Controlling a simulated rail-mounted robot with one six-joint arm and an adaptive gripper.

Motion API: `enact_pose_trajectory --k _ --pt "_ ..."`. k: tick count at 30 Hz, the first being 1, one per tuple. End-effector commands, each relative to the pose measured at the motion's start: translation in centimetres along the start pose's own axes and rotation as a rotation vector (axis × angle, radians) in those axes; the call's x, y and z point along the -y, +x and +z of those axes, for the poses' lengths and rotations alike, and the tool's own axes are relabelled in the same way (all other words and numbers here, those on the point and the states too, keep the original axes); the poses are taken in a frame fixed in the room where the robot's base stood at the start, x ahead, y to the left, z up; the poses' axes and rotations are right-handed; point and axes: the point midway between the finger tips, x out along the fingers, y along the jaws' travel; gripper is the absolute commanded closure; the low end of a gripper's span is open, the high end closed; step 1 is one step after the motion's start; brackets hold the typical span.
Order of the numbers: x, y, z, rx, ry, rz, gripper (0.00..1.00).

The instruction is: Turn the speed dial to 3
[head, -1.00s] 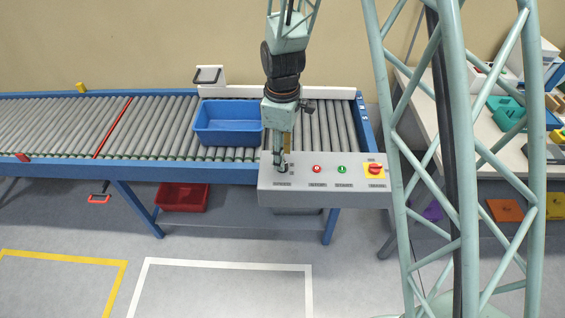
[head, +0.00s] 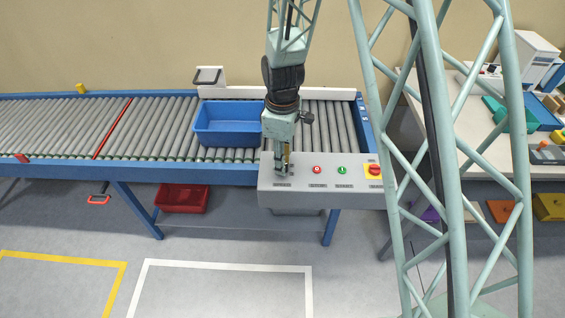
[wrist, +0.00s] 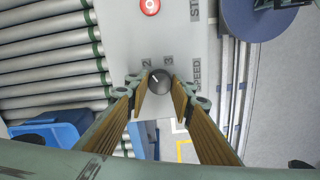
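The speed dial (wrist: 160,80) is a dark round knob on the grey control panel (head: 330,199). In the wrist view its white pointer mark leans to the upper left, toward the "2" label; the "3" label is up and to the right of the knob. My gripper (wrist: 160,92) has its two wood-coloured fingers on either side of the dial, close to its edges. I cannot tell whether they touch it. In the head view my gripper (head: 282,168) is at the left end of the panel and hides the dial.
Right of the dial are a red button (head: 317,169), a green button (head: 342,170) and a red switch on yellow (head: 375,170). A blue bin (head: 228,140) stands on the roller conveyor (head: 60,124) behind. A red bin (head: 182,198) is below.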

Motion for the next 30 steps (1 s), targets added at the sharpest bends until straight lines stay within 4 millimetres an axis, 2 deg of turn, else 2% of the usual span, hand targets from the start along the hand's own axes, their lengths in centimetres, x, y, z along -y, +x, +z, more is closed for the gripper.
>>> enact_pose_trajectory --k 3,17,30 --pt "-0.02 0.00 -0.01 0.000 0.000 0.000 0.89" --pt "-0.03 0.03 -0.02 0.000 0.057 0.001 0.89" --pt "0.01 0.10 0.02 0.001 0.323 -0.001 0.89"
